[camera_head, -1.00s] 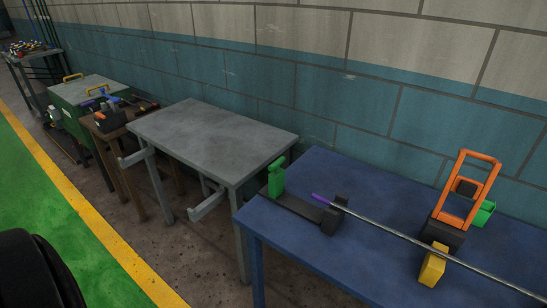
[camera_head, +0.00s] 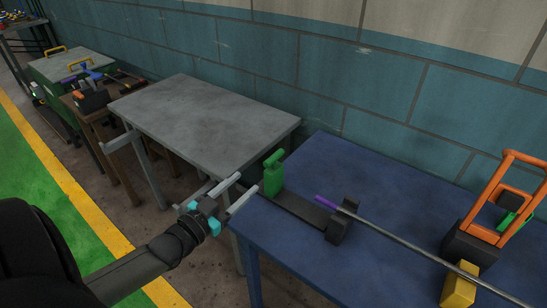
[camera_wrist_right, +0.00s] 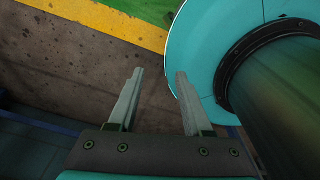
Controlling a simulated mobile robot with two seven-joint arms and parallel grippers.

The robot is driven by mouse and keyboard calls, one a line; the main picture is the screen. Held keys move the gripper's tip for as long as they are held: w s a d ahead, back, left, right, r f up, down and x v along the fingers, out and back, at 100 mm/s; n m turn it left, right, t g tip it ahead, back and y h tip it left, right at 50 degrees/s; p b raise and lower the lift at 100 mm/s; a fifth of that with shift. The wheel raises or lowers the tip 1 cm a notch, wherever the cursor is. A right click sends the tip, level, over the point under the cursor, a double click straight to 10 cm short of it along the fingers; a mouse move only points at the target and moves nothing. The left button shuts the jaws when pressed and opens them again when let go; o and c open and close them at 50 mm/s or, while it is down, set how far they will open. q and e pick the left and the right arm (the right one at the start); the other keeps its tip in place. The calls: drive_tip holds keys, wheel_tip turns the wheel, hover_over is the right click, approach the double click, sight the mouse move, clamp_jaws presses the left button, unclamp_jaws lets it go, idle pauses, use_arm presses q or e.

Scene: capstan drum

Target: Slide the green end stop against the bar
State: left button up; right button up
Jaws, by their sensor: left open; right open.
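The green end stop (camera_head: 273,172) stands upright at the left end of a dark rail (camera_head: 295,210) on the blue table. The metal bar (camera_head: 400,238) has a purple end (camera_head: 326,203) and passes through a black block (camera_head: 342,222) at the rail's right end. A gap of bare rail lies between the end stop and the bar's purple end. My left gripper (camera_head: 240,191) is open and empty, just left of the end stop at the table's left edge. My right gripper (camera_wrist_right: 154,90) is open and empty over the floor in the right wrist view.
An orange frame (camera_head: 503,198) on a black base and a yellow block (camera_head: 459,287) stand at the bar's right part. A grey table (camera_head: 205,120) is close behind my left gripper. The blue tabletop (camera_head: 380,180) is clear behind the bar.

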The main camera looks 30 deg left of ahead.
sight(273, 159)
use_arm(q)
drive_tip(key=w+b, duration=0.1)
drive_tip(key=w, duration=0.6)
drive_tip(key=w+b, duration=0.1)
drive_tip(key=w, duration=0.3)
drive_tip(key=shift+d+f+b, duration=0.1)
drive_tip(key=shift+d+b, duration=0.2)
drive_tip(key=shift+d, duration=0.1)
drive_tip(key=shift+w+d, duration=0.1)
drive_tip(key=shift+w, duration=1)
use_arm(e)
drive_tip(key=shift+t, duration=0.3)
drive_tip(key=shift+w+d+f, duration=0.45)
drive_tip(key=shift+w+f, duration=0.35)
drive_tip(key=shift+w+d+f, duration=0.4)
drive_tip(key=shift+w+f, duration=0.35)
drive_tip(key=shift+w, duration=0.05)
use_arm(q)
drive_tip(key=shift+c, duration=0.4)
clamp_jaws()
use_arm(e)
drive_tip(key=shift+s+a, duration=0.2)
drive_tip(key=shift+s, duration=0.15)
